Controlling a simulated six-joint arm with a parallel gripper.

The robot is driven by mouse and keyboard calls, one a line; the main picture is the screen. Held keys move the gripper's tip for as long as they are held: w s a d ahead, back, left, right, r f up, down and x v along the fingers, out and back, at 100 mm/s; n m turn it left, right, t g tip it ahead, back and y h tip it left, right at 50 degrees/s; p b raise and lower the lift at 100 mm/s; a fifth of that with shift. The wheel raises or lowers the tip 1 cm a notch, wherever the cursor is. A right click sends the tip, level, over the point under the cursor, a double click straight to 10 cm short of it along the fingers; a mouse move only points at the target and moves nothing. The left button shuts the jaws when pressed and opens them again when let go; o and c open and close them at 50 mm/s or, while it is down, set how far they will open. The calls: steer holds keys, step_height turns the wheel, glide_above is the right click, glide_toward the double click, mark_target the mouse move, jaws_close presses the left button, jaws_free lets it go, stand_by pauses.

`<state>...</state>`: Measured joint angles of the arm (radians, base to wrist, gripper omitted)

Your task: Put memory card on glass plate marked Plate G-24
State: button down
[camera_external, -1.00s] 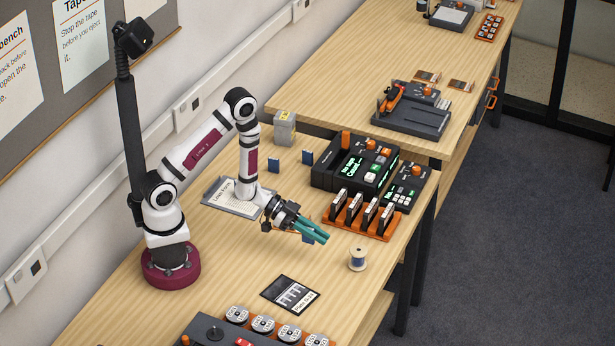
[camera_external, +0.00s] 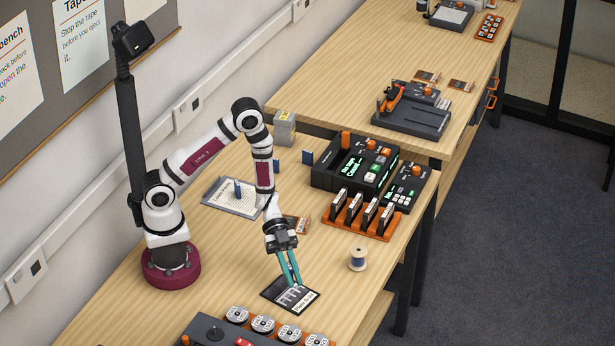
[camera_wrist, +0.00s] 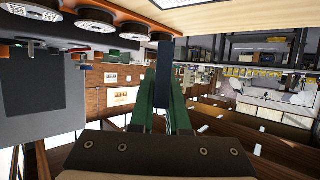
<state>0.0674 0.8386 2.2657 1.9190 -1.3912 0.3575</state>
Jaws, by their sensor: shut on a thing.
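The glass plate (camera_external: 272,294), a dark plate with pale shapes and a white label, lies flat on the near part of the bench; its label is too small to read surely. My gripper (camera_external: 293,282) points down over the plate with its teal fingers close together. In the wrist view, the fingers (camera_wrist: 164,92) are shut on a narrow dark piece, the memory card (camera_wrist: 164,72), seen edge-on. The fingers largely hide the card in the external view. I cannot tell whether it touches the plate.
Small blue cards stand at the back (camera_external: 308,157) and on a clipboard (camera_external: 222,202). A thread spool (camera_external: 358,260) is right of the plate. A device with several round reels (camera_external: 263,324) lies close in front. An orange rack (camera_external: 362,224) holds several cards. Bare wood surrounds the plate's left side.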

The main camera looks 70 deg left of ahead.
mark_target(293, 301)
step_height(293, 301, down, 6)
steer(key=shift+r, duration=0.1)
steer(key=c, duration=0.9)
jaws_free()
